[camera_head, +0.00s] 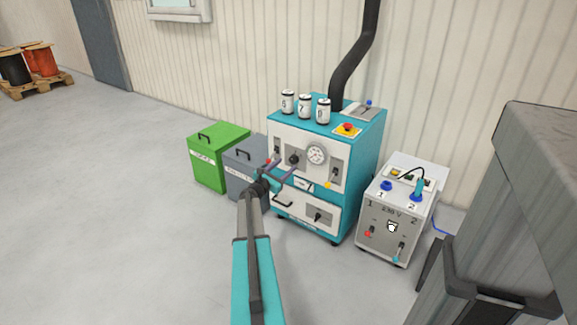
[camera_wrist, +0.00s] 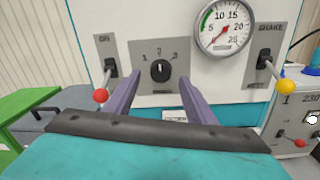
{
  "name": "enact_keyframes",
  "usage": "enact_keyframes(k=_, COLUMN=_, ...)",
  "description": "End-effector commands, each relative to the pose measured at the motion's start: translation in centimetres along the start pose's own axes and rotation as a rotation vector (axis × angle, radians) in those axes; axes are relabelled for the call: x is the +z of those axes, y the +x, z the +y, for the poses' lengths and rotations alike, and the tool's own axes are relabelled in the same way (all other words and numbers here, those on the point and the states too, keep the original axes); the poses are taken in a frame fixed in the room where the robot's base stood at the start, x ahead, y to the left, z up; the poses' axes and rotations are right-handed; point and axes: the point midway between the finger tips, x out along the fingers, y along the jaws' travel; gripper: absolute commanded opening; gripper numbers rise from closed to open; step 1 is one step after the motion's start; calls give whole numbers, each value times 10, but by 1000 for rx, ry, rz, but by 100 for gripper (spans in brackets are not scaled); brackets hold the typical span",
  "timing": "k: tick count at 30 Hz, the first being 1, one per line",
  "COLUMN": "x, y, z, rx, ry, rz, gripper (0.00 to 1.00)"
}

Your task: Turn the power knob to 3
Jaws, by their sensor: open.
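The power knob (camera_wrist: 159,70) is a round black knob on a grey plate marked 1, 2 and 3, on the front panel of the teal machine (camera_head: 363,155). Its white mark appears to point up, toward 2. In the head view the knob (camera_head: 293,159) shows just beyond my gripper (camera_head: 281,168). In the wrist view my gripper (camera_wrist: 160,82) is open and empty, with one purple finger on each side of the knob. I cannot tell whether the fingertips reach around it; no contact shows.
A red-tipped ON lever (camera_wrist: 101,95) is close left of the fingers. A yellow-tipped SHAKE lever (camera_wrist: 285,86) and a gauge (camera_wrist: 226,27) are to the right. Green (camera_head: 218,160) and grey bins (camera_head: 245,165) stand left; a 230 V box (camera_head: 395,215) stands right.

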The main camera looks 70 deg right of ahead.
Motion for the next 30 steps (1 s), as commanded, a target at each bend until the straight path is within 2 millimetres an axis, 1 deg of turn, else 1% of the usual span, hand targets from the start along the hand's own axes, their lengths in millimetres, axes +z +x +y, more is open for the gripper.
enact_keyframes(k=1, x=-1, y=8, z=1, rx=-1, ry=0, rz=-1, gripper=50)
enact_keyframes(k=3, x=-1, y=17, z=1, rx=0, ry=0, rz=-1, gripper=50)
enact_keyframes(k=10, x=-1, y=38, z=0, rx=-1, ry=0, rz=-1, gripper=50)
enact_keyframes(k=15, x=0, y=45, z=0, rx=0, ry=0, rz=0, gripper=50)
enact_keyframes(k=24, x=0, y=45, z=0, rx=0, ry=0, rz=0, gripper=50)
enact_keyframes(k=26, x=0, y=45, z=0, rx=0, ry=0, rz=0, gripper=42)
enact_keyframes(k=30, x=0, y=45, z=0, rx=0, ry=0, rz=0, gripper=18)
